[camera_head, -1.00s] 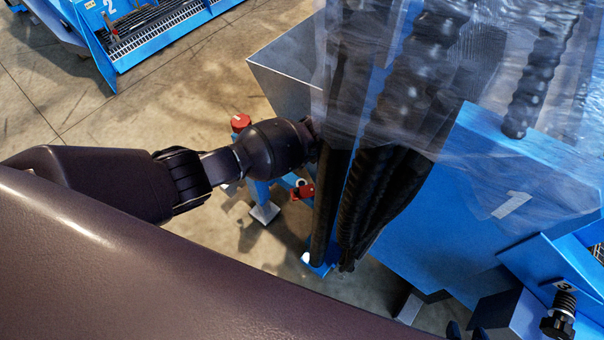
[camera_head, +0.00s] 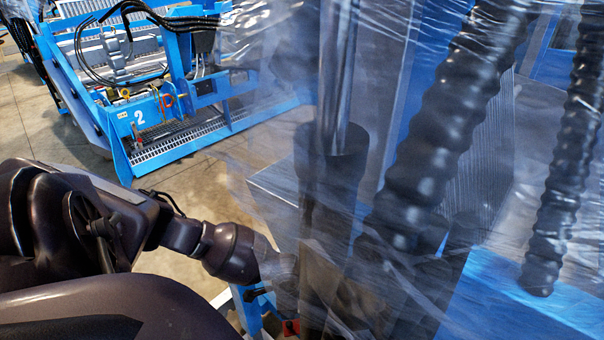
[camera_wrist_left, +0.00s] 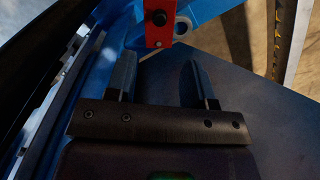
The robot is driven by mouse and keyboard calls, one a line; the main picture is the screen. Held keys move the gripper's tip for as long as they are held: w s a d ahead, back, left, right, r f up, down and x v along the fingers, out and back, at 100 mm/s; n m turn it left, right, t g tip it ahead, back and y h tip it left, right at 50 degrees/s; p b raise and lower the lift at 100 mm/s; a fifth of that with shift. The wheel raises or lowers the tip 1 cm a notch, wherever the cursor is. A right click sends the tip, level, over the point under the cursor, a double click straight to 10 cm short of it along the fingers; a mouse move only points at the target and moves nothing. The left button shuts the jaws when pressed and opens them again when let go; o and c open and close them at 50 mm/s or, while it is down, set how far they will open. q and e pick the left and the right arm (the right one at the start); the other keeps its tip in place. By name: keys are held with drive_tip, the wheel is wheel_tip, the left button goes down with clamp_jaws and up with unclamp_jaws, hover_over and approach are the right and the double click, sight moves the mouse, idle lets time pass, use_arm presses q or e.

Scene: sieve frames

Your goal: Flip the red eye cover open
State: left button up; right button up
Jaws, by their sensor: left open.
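The left fingertip is just below the red piece with a gap; I cannot tell the depth. In the head view a small red part (camera_head: 290,327) shows at the bottom edge, and my left gripper is hidden behind film and a dark post. My right gripper is not in view.
Clear plastic film (camera_head: 270,130), a dark post with a steel rod (camera_head: 330,170) and thick black ribbed hoses (camera_head: 440,130) stand close on the right. A blue machine marked 2 (camera_head: 190,145) is at the back left. Bare concrete floor (camera_head: 60,135) lies between.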

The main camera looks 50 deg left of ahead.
use_arm(q)
drive_tip(key=b, duration=0.2)
hover_over(289, 323)
drive_tip(key=f, duration=0.5)
drive_tip(key=shift+s+f, duration=0.3)
drive_tip(key=shift+f, duration=0.1)
wheel_tip(289, 323, down, 4)
drive_tip(key=shift+w+r+b, duration=0.1)
drive_tip(key=shift+r+b, duration=0.15)
drive_tip(key=shift+b, duration=0.4)
drive_tip(key=shift+w+f, duration=0.1)
drive_tip(key=shift+f, duration=0.55)
drive_tip(key=shift+w, duration=0.1)
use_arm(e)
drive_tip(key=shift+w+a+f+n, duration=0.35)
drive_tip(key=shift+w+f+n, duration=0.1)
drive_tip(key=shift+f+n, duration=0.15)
use_arm(q)
clamp_jaws()
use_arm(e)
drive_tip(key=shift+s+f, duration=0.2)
